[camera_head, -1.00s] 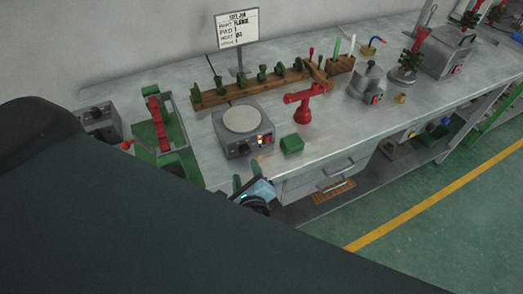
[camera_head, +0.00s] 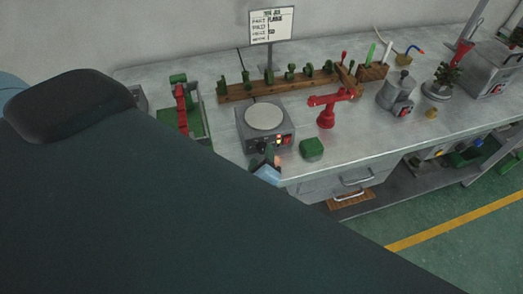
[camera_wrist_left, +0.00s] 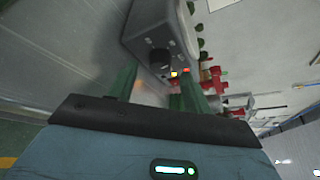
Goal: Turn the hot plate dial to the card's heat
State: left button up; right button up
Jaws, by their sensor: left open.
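The hot plate (camera_head: 244,120) is a grey box with a pale round top on the bench. Its front has a lit amber indicator and a red switch. In the left wrist view its black dial (camera_wrist_left: 160,58) faces my left gripper. My left gripper (camera_head: 270,158) is at the hot plate's front; it also shows in the left wrist view (camera_wrist_left: 157,78). Its green fingers are open and the dial shows between them; contact cannot be told. The white card (camera_head: 271,25) stands on a post behind; its small text is hard to read. My right gripper is not in view.
A green tray with a red piece (camera_head: 182,105) is left. My dark arm covers the lower left.

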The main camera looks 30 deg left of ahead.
pick_arm(q)
jog(key=shift+x, duration=1.05)
jog(key=c, duration=1)
jog(key=shift+o, duration=0.2)
